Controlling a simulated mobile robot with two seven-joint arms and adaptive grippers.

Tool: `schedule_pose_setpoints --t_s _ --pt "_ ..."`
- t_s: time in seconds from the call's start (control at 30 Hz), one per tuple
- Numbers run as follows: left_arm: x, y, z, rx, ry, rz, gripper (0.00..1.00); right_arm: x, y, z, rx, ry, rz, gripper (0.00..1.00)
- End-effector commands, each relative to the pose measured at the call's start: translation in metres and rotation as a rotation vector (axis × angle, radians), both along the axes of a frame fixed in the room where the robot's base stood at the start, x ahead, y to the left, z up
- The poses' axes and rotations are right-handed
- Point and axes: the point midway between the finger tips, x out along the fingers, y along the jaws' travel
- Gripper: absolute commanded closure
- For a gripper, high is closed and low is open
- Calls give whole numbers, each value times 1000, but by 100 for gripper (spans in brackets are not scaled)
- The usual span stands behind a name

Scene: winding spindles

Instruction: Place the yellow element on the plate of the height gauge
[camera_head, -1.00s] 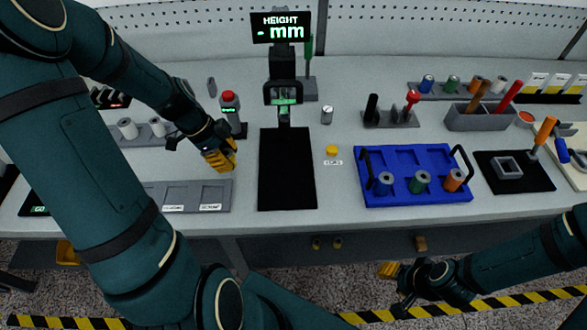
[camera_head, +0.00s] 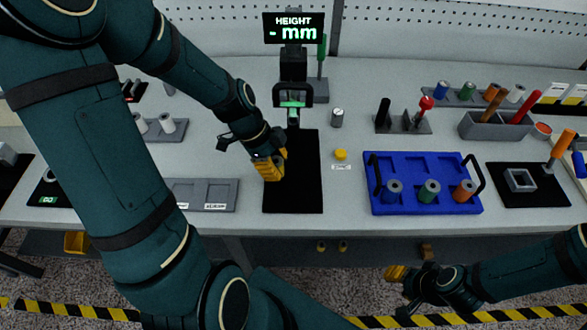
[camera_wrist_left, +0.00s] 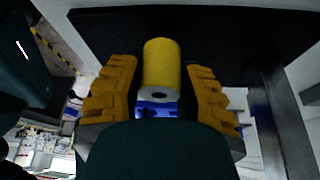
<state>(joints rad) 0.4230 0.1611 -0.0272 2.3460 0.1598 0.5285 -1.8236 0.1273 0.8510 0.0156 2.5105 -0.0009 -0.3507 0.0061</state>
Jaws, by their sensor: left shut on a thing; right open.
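The yellow element (camera_wrist_left: 162,62) is a yellow cylinder with a pale end and a dark centre hole. My left gripper (camera_wrist_left: 160,92) is shut on it; the element sits between its two yellow fingers. In the head view, my left gripper (camera_head: 268,167) is over the left part of the black plate (camera_head: 300,190) in front of the height gauge (camera_head: 293,68), and the fingers hide the element. The gauge display (camera_head: 293,28) reads "HEIGHT - mm". My right gripper (camera_head: 402,285) is open and empty, low in front of the table.
A small yellow button (camera_head: 341,154) is right of the plate. A blue tray (camera_head: 423,205) with several spindles stands further right. A grey compartment tray (camera_head: 224,193) lies left of the plate. A small round dial (camera_head: 337,117) stands near the gauge.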

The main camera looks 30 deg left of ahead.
Motion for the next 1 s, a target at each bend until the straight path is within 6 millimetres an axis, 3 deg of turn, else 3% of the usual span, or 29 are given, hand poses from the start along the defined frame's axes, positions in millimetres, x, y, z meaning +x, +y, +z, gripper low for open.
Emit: schedule_pose_setpoints --t_s 0.17,0.37,0.5,0.9,0.93,1.0 --pt "3 -10 0 -1 0 -2 99 0 0 1 0 -1 0 57" --pt "15 -41 1 -1 0 -5 99 1 0 3 0 -2 -2 57" --pt "14 -40 -16 -1 2 3 99 0 0 -1 0 0 0 57" --pt "15 -39 -19 0 0 2 99 0 0 -6 0 1 1 57" --pt "15 -39 -19 0 0 2 54 0 0 -5 0 1 1 57" --pt "15 -39 -18 0 0 2 38 0 0 -4 0 1 1 57"
